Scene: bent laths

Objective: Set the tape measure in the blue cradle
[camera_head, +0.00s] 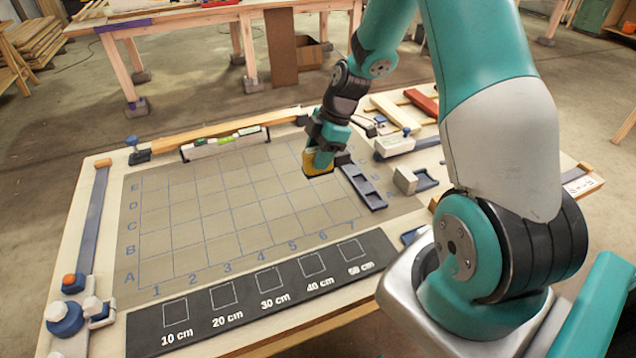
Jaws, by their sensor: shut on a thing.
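My gripper (323,150) is over the right part of the gridded mat, shut on the yellow tape measure (317,167). The jaws and wrist hide the upper part of the tape measure. I cannot tell whether its underside touches the mat. A long dark blue tray with recesses (374,200), which may be the blue cradle, lies just right of the tape measure, apart from it. Its far end is close to my gripper. A smaller blue holder (425,181) lies farther right, beside a pale block (404,180).
The gridded mat (200,215) is otherwise clear. A dark strip with marked squares (270,297) lies along the front. A lath with a green level (225,138) runs along the back. Wooden strips and a red piece (422,101) lie at the back right. Blue clamps (66,318) are at left.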

